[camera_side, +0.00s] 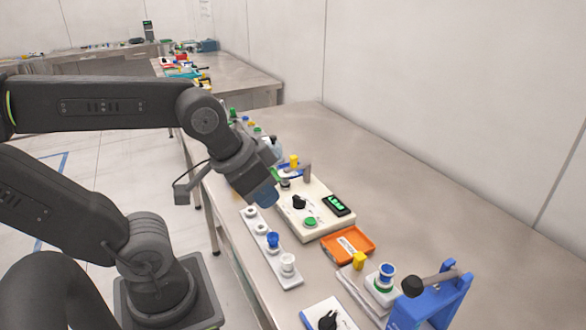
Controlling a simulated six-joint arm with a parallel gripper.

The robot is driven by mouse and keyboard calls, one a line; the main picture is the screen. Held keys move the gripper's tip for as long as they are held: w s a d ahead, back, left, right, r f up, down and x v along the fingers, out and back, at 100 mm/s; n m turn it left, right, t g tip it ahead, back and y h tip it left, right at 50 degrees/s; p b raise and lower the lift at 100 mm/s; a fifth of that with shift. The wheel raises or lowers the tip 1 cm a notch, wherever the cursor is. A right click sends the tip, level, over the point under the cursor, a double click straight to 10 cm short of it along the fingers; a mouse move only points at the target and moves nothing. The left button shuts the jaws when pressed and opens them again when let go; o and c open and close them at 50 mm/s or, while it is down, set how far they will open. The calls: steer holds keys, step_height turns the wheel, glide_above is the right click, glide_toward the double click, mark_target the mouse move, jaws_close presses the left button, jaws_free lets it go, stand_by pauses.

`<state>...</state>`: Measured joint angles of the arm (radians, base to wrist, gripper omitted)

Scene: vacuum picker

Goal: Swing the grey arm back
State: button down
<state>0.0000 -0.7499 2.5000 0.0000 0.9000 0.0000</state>
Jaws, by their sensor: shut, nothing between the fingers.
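The vacuum picker is a cream box (322,222) with a black knob (299,202), a green button (310,222) and a lit green display (337,205). A small grey arm (308,170) stands at its far end, with a yellow piece (294,161) beside it. My gripper (267,193) is pointed down at the box's left edge, left of the grey arm and apart from it as far as I can tell. It is shut and empty. My wrist hides part of the box's far left side.
A white strip (290,277) with several round seats, some holding blue or white pieces, lies in front of the box. An orange tray (348,244) is to its right. A blue frame with a black-knobbed lever (436,298) stands at the near right. The table's right side is clear.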

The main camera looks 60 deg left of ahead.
steer(key=w+a+r+g+h, duration=0.2)
steer(key=w+a+g+h, duration=0.1)
steer(key=w+a, duration=1.45)
steer(key=s+a+f+t+h, duration=0.1)
steer(key=a+f, duration=0.3)
steer(key=a, duration=0.8)
steer(key=s+a+f+m+t+h, duration=0.1)
steer(key=a+f, duration=0.3)
steer(key=a, duration=0.8)
steer(key=shift+a+f+h, duration=0.15)
steer(key=shift+f+h, duration=0.2)
steer(key=shift+h, duration=0.05)
